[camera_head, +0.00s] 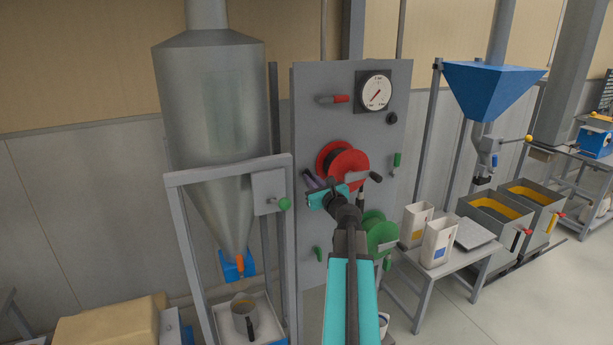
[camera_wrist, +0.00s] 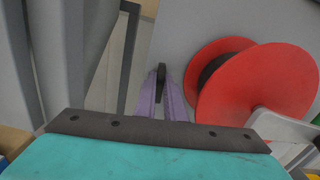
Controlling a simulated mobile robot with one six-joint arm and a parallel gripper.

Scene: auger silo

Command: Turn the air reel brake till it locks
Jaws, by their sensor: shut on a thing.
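Two hose reels stand out from the grey panel (camera_head: 310,110): a red reel (camera_head: 348,165) above and a green reel (camera_head: 378,232) below. In the wrist view the red reel (camera_wrist: 262,85) is at the right, with a dark core between its flanges. My gripper (camera_head: 311,181) is just left of the red reel, close to the panel. Its purple fingers (camera_wrist: 163,80) are shut on a small dark brake lever (camera_wrist: 160,72). I cannot read any label naming the air reel.
A pressure gauge (camera_head: 375,91) and a red-handled lever (camera_head: 333,99) are higher on the panel. Small green levers (camera_head: 318,253) sit lower left and right of the reels. A grey silo (camera_head: 210,110) stands at left; a table (camera_head: 450,262) with containers is at right.

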